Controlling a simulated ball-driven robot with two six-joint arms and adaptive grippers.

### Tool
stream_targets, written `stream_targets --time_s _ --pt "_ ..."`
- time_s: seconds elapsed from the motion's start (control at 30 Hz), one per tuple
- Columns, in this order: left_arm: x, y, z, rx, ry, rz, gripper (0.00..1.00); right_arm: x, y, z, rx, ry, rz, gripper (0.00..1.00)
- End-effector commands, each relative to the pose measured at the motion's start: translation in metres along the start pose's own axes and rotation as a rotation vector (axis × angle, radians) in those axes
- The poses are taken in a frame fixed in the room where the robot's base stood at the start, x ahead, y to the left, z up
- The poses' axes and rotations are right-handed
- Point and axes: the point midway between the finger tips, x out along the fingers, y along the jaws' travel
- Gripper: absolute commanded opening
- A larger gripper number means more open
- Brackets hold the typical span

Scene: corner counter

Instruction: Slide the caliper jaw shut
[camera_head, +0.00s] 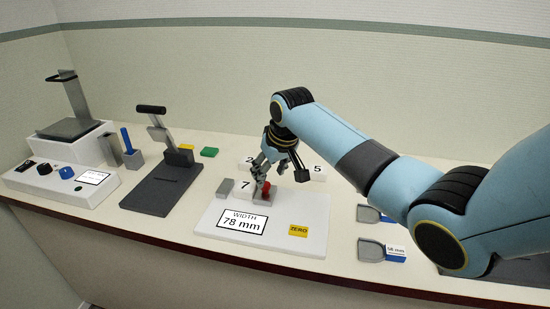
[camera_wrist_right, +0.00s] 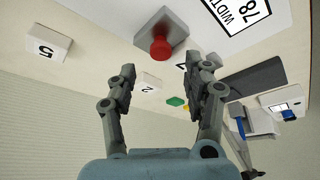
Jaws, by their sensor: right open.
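The caliper is a white plate (camera_head: 210,222) with a display reading WIDTH 78 mm (camera_head: 241,221) and a yellow ZERO button (camera_head: 298,231). A grey block (camera_head: 228,188) stands on its left part. A red knob (camera_head: 265,188) sits near my right gripper, partly hidden by its fingers. In the right wrist view the red knob (camera_wrist_right: 161,46) sticks out of a grey block (camera_wrist_right: 165,24), the jaw. My right gripper (camera_head: 261,179) is open; its fingertips (camera_wrist_right: 160,75) show to either side below the knob in the wrist view, without visible contact. My left gripper is not in view.
Number tiles (camera_head: 318,172) lie behind the plate. A dark lever press (camera_head: 163,184) and a grey scale (camera_head: 72,128) stand left. Scoop-like tools (camera_head: 371,250) with blue handles lie right, under my right arm. The counter's front edge (camera_head: 180,240) is close to the plate.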

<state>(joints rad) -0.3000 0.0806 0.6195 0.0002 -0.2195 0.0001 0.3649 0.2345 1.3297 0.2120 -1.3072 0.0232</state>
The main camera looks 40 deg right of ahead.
Motion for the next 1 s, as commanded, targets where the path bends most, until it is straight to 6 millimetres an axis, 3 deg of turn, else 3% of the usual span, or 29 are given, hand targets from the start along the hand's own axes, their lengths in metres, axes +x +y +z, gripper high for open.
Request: stream_targets --time_s 0.2,0.4,1.0 --pt "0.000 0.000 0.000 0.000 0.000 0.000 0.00 -0.047 0.000 0.000 -0.002 0.002 0.001 0.51" --pt "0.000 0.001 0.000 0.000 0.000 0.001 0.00 -0.070 0.000 0.000 -0.001 0.000 0.001 0.51" --pt "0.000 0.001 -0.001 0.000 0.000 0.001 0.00 -0.073 0.000 0.000 0.000 -0.001 0.000 0.51"
